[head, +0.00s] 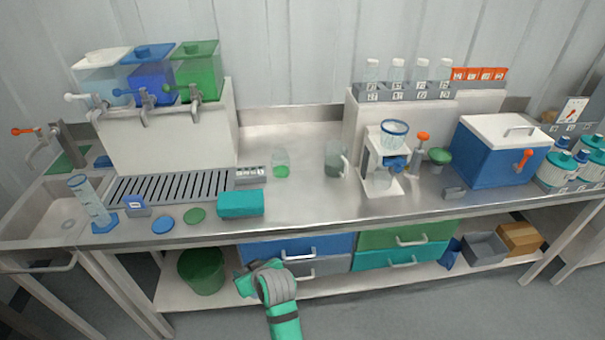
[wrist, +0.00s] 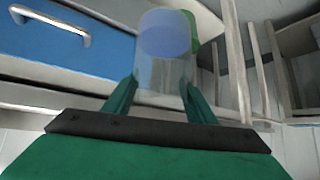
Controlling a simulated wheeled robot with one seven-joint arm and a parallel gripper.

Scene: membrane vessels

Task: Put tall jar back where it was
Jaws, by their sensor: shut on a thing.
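A clear, see-through cylindrical vessel, seemingly the tall jar (wrist: 165,70), is between the two green fingers of my gripper (wrist: 158,88) in the wrist view. Its far end shows a bluish disc; I cannot tell whether that is a lid, its base or contents. In the head view my gripper (head: 260,268) is low in front of the counter, by the drawers. The jar cannot be made out there, hidden by the gripper. On the counter stand a small clear jar with green in its bottom (head: 281,170) and a clear handled jug (head: 334,160).
The steel counter (head: 300,197) has free room around the small jar and jug. A teal cloth block (head: 240,204) lies at its front edge. The blue drawer (head: 300,246) and green bin (head: 201,272) are below. A rack of bottles (head: 405,91) stands at the back right.

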